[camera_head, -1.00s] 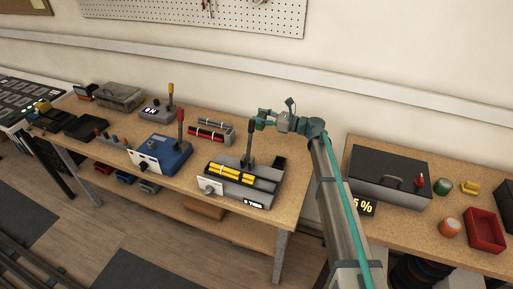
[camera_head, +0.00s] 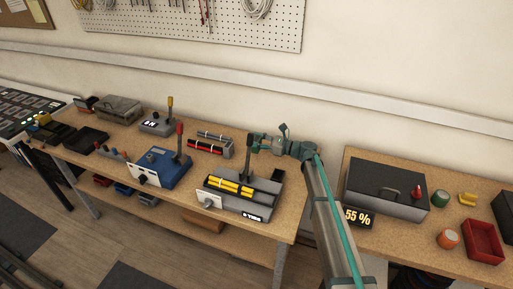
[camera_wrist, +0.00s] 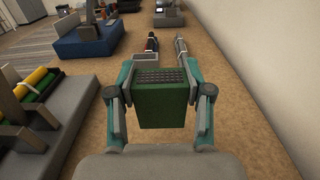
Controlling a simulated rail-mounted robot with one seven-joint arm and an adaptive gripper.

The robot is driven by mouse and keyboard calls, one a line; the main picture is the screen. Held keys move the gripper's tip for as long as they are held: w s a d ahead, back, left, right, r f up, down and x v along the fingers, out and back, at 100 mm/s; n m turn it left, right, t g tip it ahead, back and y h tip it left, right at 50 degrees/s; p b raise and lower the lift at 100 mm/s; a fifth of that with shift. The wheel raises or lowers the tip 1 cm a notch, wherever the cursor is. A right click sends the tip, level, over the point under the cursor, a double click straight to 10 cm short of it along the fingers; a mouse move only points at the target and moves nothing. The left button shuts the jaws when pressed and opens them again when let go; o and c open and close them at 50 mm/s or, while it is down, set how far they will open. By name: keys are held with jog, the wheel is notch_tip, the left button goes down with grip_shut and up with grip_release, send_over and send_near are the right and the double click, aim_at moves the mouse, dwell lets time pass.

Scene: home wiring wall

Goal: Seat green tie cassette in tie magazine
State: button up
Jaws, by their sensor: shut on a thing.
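The green tie cassette (camera_wrist: 162,104), a block with a dotted dark top, is held between the two fingers of my gripper (camera_wrist: 161,92) in the wrist view. In the head view, my gripper (camera_head: 264,143) is above the bench, behind the grey machine (camera_head: 254,204) and just right of its black lever.
A blue machine (camera_head: 163,167) with a red lever and a rack of red and black bars (camera_head: 208,147) stand to the left. A grey case (camera_head: 385,188) and a red bin (camera_head: 484,241) are on the right bench. The wall is close behind my gripper.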

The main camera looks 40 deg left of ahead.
jog(key=shift+f+p, duration=0.55)
jog(key=shift+f, duration=1.55)
jog(key=shift+f, duration=0.1)
jog(key=shift+f, duration=0.15)
jog(key=o, duration=1.1)
jog(key=shift+o, duration=0.2)
